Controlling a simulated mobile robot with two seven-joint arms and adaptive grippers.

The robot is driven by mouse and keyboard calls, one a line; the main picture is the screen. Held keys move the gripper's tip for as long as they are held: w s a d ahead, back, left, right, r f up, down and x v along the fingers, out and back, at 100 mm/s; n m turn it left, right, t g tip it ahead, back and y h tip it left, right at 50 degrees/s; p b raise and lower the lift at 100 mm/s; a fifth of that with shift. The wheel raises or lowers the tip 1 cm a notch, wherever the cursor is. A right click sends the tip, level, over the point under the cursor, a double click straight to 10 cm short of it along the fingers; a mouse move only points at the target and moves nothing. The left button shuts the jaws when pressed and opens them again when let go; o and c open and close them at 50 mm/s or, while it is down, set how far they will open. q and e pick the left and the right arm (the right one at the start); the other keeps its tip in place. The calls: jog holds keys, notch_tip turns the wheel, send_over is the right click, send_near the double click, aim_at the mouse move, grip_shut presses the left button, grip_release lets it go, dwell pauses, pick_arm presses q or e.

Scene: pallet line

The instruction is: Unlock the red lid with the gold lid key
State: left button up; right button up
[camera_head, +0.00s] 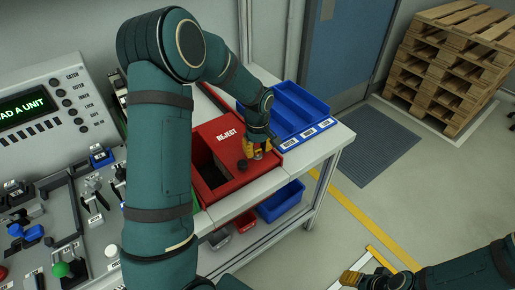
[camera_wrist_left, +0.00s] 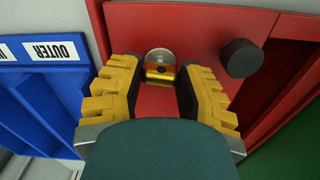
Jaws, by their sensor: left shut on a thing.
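The red lid (camera_head: 215,132), marked REJECT, lies over part of a red bin (camera_head: 213,193) on the bench; the bin's left part is uncovered and dark inside. My left gripper (camera_head: 258,154) points down at the lid's right part. In the left wrist view its yellow fingers (camera_wrist_left: 159,75) are shut on the gold lid key (camera_wrist_left: 159,73). The key is at a round silver lock (camera_wrist_left: 160,56) on the lid; how deep it sits is hidden. A black knob (camera_wrist_left: 241,58) stands beside it. My right gripper (camera_head: 365,279) is low at the right, away from the bench, its jaw gap unclear.
A blue compartment tray (camera_head: 285,108) stands right of the lid. A control panel (camera_head: 45,105) and fixtures with levers are at the left. Stacked pallets (camera_head: 455,55) stand at the far right; the floor between is open.

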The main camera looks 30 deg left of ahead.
pick_arm(q)
jog(key=m, duration=0.4)
jog(key=m+p, duration=0.1)
jog(key=m, duration=0.3)
jog(key=shift+s+f, duration=0.1)
jog(key=m, duration=0.4)
jog(key=shift+m+p, duration=0.65)
jog(key=shift+m, duration=1.55)
jog(key=o, duration=0.9)
